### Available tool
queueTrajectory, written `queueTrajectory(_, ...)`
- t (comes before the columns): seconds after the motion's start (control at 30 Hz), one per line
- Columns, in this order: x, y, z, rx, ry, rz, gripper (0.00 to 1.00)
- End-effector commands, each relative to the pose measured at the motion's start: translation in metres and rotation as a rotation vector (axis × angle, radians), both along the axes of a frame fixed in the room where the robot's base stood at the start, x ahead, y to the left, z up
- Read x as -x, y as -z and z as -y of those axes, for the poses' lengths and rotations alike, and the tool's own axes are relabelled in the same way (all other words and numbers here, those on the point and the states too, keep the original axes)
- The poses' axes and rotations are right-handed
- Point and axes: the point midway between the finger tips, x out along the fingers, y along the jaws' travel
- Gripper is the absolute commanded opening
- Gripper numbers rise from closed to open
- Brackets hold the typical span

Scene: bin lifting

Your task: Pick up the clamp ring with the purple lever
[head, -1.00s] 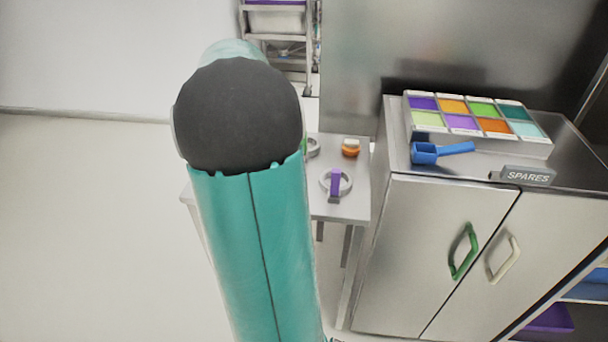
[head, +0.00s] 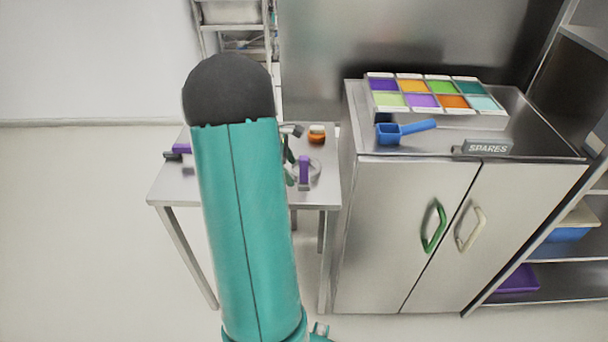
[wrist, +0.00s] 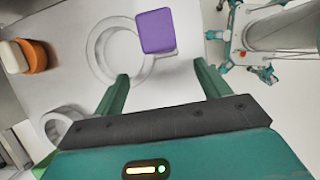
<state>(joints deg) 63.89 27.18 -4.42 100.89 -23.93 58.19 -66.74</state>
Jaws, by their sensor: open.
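The clamp ring (wrist: 94,61) is a pale ring lying on the small metal table, with a purple lever (wrist: 157,31) on its side. In the head view the purple lever (head: 304,170) stands in front of the ring, right of my teal arm. My gripper (wrist: 162,82) is open, its two green fingers apart. In the wrist view the ring and lever show just beyond the fingertips, and nothing is between the fingers. In the head view my arm hides much of the table, and the gripper (head: 291,172) shows only partly beside the lever.
An orange jar with a pale lid (head: 316,136) stands behind the ring. Another pale ring (wrist: 62,126) lies at lower left in the wrist view. A purple-and-dark item (head: 180,150) is at the table's left. A steel cabinet (head: 400,220) stands close on the right.

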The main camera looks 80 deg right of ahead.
Motion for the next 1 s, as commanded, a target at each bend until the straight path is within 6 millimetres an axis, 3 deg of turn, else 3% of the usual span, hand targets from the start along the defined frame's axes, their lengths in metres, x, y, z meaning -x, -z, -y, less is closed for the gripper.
queueTrajectory(0.23,0.017,0.033,0.003,-0.002,0.001,-0.002,0.75)
queueTrajectory(0.53,0.020,0.039,0.004,0.000,0.001,0.000,0.75)
queueTrajectory(0.87,0.020,0.039,0.003,0.000,0.001,0.000,0.12)
queueTrajectory(1.0,0.020,0.039,0.004,0.000,0.001,0.000,0.09)
